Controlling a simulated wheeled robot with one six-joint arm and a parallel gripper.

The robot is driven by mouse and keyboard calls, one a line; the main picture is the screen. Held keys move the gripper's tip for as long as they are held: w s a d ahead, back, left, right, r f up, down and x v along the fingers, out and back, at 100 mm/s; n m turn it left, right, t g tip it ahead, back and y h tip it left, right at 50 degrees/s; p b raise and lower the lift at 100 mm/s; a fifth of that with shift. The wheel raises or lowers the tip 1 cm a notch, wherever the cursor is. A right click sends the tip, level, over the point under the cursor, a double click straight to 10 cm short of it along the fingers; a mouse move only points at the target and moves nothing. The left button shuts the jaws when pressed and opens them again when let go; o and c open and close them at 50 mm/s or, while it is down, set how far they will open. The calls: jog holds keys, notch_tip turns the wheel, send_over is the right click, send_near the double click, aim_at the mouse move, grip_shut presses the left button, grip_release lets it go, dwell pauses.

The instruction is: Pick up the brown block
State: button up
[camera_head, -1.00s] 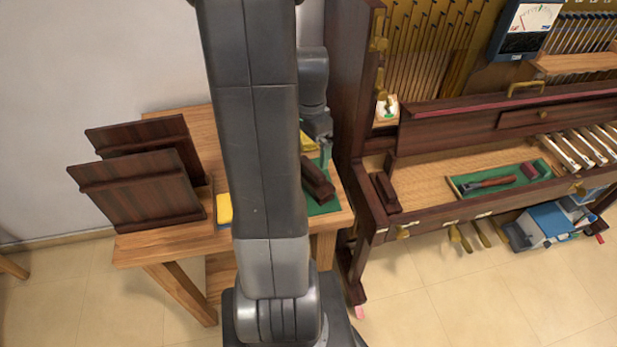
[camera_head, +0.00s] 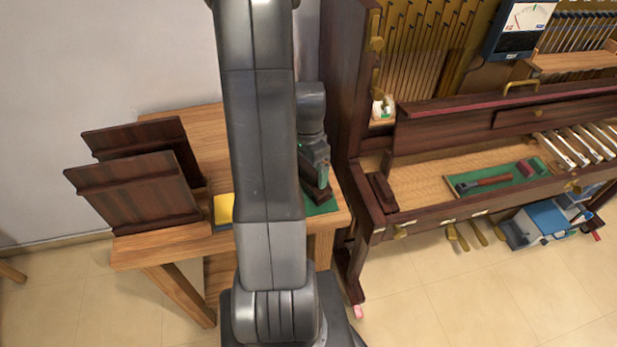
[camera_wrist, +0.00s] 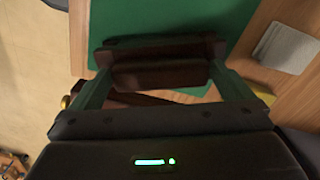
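The brown block (camera_head: 321,194) lies on the green mat at the right end of the wooden table in the head view, partly hidden by my gripper. In the wrist view the brown block (camera_wrist: 160,75) is dark and long, lying crosswise between my two fingers. My gripper (camera_head: 315,172) is low over the block. In the wrist view my gripper (camera_wrist: 160,78) is open wide, one finger beside each end of the block. The gaps at the ends look very small, and I cannot tell whether the fingers touch it.
The green mat (camera_wrist: 185,18) lies under the block. A yellow item (camera_head: 223,208) and two dark panels (camera_head: 135,190) stand left on the table (camera_head: 165,250). The piano (camera_head: 345,130) is close on the right, with another dark block (camera_head: 381,192) on its ledge.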

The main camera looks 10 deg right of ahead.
jog(key=c, duration=1.1)
jog(key=shift+r, duration=0.1)
